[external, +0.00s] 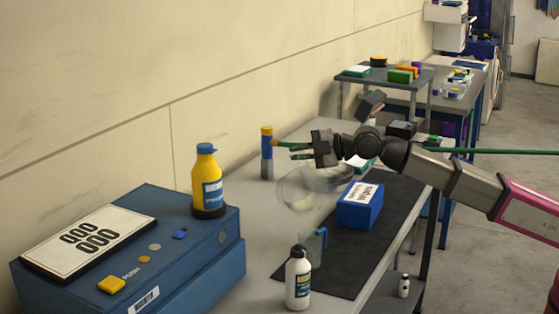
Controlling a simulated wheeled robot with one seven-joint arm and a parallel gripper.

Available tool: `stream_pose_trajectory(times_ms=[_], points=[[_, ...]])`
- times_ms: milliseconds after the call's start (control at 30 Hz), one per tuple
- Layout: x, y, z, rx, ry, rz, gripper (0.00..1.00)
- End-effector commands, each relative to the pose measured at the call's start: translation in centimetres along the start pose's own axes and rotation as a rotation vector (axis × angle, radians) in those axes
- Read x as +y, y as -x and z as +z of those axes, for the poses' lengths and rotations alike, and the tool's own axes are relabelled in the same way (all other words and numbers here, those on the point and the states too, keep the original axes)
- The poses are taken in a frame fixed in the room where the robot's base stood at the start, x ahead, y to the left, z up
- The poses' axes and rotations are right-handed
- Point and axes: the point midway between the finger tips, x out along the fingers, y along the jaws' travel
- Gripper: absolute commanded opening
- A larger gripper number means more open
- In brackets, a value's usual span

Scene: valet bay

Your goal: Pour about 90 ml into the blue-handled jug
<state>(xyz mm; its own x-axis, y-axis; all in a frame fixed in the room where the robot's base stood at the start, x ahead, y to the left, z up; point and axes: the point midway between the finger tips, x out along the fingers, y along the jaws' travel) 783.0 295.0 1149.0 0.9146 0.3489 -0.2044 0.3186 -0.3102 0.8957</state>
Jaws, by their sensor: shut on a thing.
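A large clear vessel (296,192) shows just below the gripper, faint and seemingly tilted. I cannot tell whether the green bar is its handle, or how much liquid it holds. The blue-handled jug (313,249) is clear and stands upright on the dark mat, below and in front of the gripper. Its level cannot be read.
A blue box (360,208) sits on the mat (372,246). A white bottle (298,278) stands close to the jug. A blue bottle with a yellow top (267,158) stands left of the gripper. A yellow bottle (207,178) is on the blue cabinet (205,262).

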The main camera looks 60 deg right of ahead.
Motion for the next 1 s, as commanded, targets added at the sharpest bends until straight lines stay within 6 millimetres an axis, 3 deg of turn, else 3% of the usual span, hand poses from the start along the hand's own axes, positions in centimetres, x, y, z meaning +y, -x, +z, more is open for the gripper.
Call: stream_pose_trajectory(times_ms=[1000], points=[[0.3,0.6,-1.4,-0.003,0.083,0.034,0.0]])
